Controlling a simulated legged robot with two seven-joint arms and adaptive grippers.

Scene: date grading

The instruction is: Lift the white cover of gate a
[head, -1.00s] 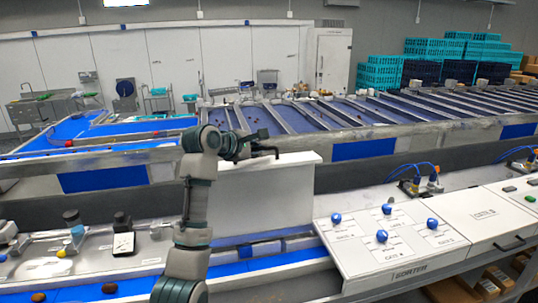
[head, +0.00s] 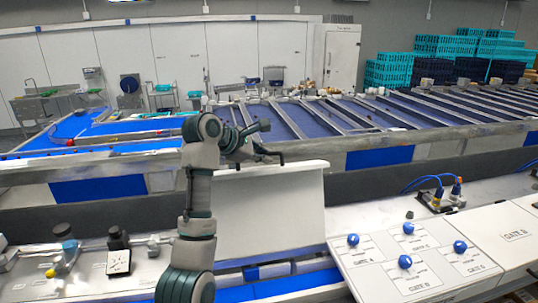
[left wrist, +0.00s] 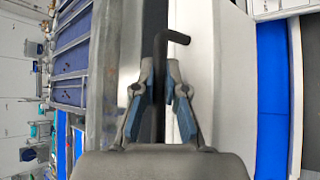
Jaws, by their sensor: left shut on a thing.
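A plain white panel (head: 268,215), which looks like the cover, stands about upright at the middle of the head view. Its top edge is level with my left gripper. I cannot read a gate name on it. I cannot tell whether the rod is fixed to the panel. My right gripper is out of view.
A white control box (head: 400,290) with several blue knobs (head: 404,262) stands at the right. A flat lid marked Gate B (head: 505,245) lies beyond it. A blue belt (head: 240,293) runs below the panel. A long sorting conveyor (head: 310,122) crosses behind.

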